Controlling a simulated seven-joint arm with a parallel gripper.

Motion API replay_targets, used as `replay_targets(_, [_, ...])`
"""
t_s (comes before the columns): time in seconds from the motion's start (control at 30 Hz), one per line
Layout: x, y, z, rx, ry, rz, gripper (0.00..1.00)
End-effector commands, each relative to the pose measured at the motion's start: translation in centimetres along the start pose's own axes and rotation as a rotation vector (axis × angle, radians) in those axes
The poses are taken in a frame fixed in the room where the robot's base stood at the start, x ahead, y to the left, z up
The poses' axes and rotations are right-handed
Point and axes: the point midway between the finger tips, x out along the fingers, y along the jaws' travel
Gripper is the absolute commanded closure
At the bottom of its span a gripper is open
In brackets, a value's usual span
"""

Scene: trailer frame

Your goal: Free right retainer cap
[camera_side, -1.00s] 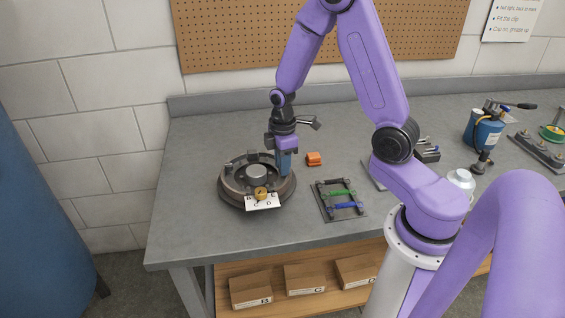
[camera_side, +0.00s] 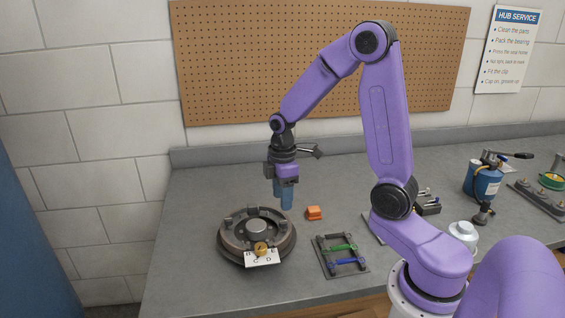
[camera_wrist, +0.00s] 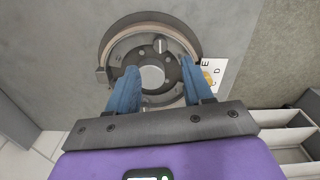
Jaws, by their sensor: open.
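The round dark drum assembly (camera_side: 230,250) sits on the bench at the left, with a pale hub in its middle. It also shows in the wrist view (camera_wrist: 108,45), with curved shoes around the hub. A small grey cylindrical piece (camera_wrist: 161,45) stands on the far side of the hub. I cannot tell for sure which small part is the right retainer cap. My gripper (camera_side: 287,207) points down above the drum's right rear edge. In the wrist view its blue fingers (camera_wrist: 159,68) are apart, with nothing held between them.
A lettered white card (camera_side: 263,262) with a brass-coloured round part (camera_side: 261,248) lies at the drum's front. A blue canister (camera_side: 482,184) stands farther right.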

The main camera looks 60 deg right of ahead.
Motion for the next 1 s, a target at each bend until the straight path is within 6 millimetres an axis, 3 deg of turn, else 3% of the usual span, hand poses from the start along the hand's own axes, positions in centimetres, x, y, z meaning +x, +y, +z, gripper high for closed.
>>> replay_targets(0.3, [-6.5, 0.1, -0.1, 0.000, 0.003, 0.005, 0.49])
replay_targets(0.5, [-9.0, 0.0, -0.1, 0.000, 0.002, 0.003, 0.49])
replay_targets(1.0, [-9.9, -0.1, 0.0, -0.001, 0.000, 0.000, 0.49])
